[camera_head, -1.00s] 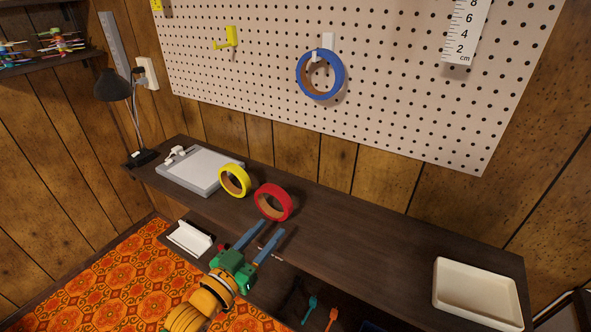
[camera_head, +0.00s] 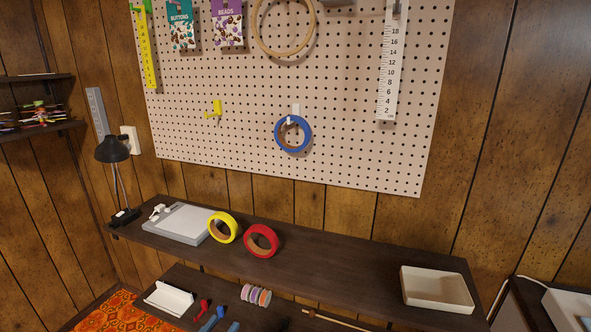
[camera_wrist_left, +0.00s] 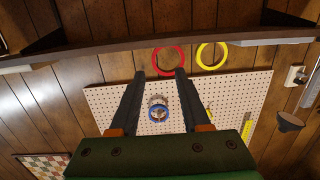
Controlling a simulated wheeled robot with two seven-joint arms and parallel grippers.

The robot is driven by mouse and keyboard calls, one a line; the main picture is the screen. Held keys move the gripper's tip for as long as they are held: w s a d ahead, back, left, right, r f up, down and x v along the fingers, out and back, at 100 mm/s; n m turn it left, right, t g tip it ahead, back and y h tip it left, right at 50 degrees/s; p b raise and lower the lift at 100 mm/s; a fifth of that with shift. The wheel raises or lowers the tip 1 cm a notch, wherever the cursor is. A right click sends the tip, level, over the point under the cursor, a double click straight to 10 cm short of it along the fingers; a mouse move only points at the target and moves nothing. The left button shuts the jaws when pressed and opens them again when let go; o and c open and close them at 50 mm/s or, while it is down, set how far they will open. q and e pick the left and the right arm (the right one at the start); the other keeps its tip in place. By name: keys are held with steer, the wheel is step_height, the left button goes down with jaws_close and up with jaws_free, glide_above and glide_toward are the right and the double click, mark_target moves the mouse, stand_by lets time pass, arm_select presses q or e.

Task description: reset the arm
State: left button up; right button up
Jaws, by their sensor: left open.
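That view is upside down, with the pegboard and a blue tape roll (camera_wrist_left: 159,112) beyond the fingers. The rest of the left arm is hidden below the head view. My right gripper is in neither view.
A yellow tape roll (camera_head: 222,227) and a red tape roll (camera_head: 261,241) stand on the dark shelf (camera_head: 330,265). A cream tray (camera_head: 437,288) sits at its right end. The shelf is clear between them. Ribbon spools (camera_head: 256,294) lie on the lower shelf. A pegboard (camera_head: 350,140) is behind.

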arm_select(q)
steer(key=s+a+f+n+g+y+p, duration=0.1)
steer(key=s+a+f+g+y+p, duration=0.3)
steer(key=f, duration=0.7)
steer(key=s+a+f+n+g, duration=0.1)
steer(key=s+f+g, duration=0.2)
steer(key=s+f, duration=0.5)
steer(key=s+f+g+p, duration=0.1)
steer(key=s+f, duration=0.3)
steer(key=s, duration=0.4)
steer(key=s+d+f+g, duration=0.1)
steer(key=s+f+g, duration=0.3)
steer(key=s, duration=0.4)
steer(key=s+f+m+g+y+p, duration=0.1)
steer(key=s+f+g, duration=0.2)
steer(key=s, duration=0.6)
step_height(320, 180, down, 2)
steer(key=shift+d+f+p, duration=0.1)
steer(key=shift+d+p, duration=0.2)
